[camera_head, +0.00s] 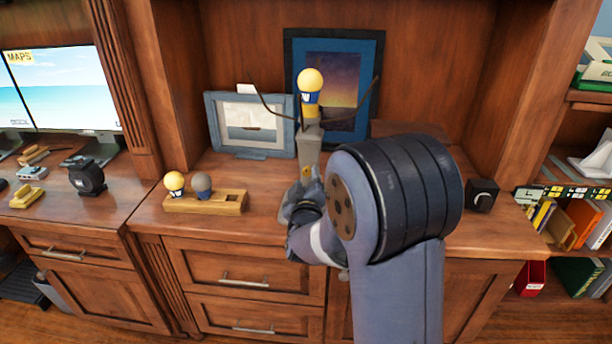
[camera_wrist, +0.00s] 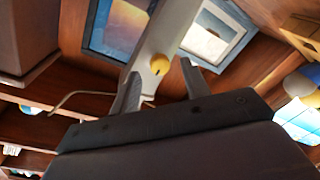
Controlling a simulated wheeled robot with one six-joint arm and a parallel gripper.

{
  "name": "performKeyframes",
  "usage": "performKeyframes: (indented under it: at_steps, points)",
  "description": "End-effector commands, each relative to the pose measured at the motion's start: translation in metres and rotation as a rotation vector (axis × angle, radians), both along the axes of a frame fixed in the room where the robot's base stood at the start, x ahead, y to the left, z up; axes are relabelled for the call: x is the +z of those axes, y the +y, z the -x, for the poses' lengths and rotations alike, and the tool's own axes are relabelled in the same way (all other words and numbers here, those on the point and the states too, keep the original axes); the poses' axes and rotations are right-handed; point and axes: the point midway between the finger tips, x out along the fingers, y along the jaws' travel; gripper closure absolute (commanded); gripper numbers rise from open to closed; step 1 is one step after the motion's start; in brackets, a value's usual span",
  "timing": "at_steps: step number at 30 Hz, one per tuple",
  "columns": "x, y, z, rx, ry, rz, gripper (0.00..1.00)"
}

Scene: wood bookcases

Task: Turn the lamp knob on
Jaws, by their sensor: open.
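The lamp (camera_head: 309,150) stands upright at the back of the desk, a grey post with a yellow bulb (camera_head: 310,80) on top and thin dark curved wires at its sides. A round yellow knob (camera_wrist: 160,64) with a dark mark shows on the lamp's post in the wrist view. My gripper (camera_wrist: 161,67) is open, with one finger on each side of the knob in that picture; contact cannot be told. In the head view my gripper (camera_head: 304,180) is in front of the lower post, and my arm hides part of the desk.
A wooden holder (camera_head: 215,206) with two bulbs stands to the left. A grey frame (camera_head: 208,112) and a blue frame (camera_head: 300,60) stand behind the lamp. A black box with a dial (camera_head: 483,195) sits at the right.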

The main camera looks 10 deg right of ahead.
Motion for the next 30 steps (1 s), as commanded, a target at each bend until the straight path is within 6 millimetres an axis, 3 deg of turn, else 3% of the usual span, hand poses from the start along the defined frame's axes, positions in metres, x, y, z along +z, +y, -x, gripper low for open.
performKeyframes:
  at_steps: [6, 17, 30]
  points:
    - [0.000, -0.005, -0.022, -0.001, 0.000, -0.001, 0.56]
    - [0.000, -0.006, -0.026, 0.000, 0.000, -0.001, 0.56]
    - [0.000, -0.005, -0.025, 0.001, 0.000, -0.001, 0.92]
